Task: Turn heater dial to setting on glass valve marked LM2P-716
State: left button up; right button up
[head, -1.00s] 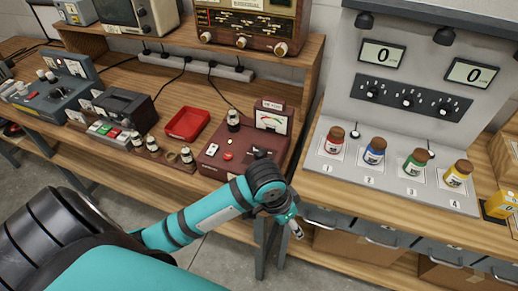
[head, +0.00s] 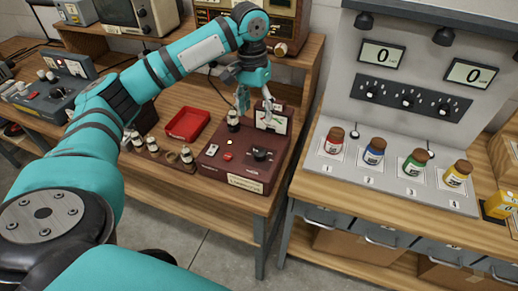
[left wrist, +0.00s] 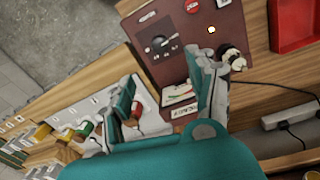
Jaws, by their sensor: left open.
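A maroon tester box (head: 222,170) stands on the wooden bench, with a black dial (head: 262,154), a red button and a small lit yellow spot. A needle meter (head: 271,121) is at its back right. A dark glass valve (head: 233,121) stands upright at its back left; I cannot read a marking on it. My left gripper (head: 255,103) is open and empty over the back of the box, near valve and meter. In the left wrist view its open fingers (left wrist: 170,100) frame the meter area, with the dial (left wrist: 158,42) and valve (left wrist: 232,60) beyond. My right gripper is not in view.
Several small valves stand in a wooden rack (head: 170,157) left of the box. A red tray (head: 187,125) lies behind them. A separate station at right holds several coloured bottles (head: 374,151) below two displays reading 0. A power strip (left wrist: 290,117) and cable lie behind the box.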

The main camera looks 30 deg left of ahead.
aim_at(259, 152)
pick_arm(q)
jog(key=f, duration=0.5)
jog(key=f+p, duration=0.1)
jog(key=f, duration=0.4)
jog(key=d+f+p, duration=0.1)
jog(key=f, duration=0.4)
jog(key=shift+f, duration=0.1)
jog(key=c, duration=1.1)
jog(key=shift+c, duration=0.2)
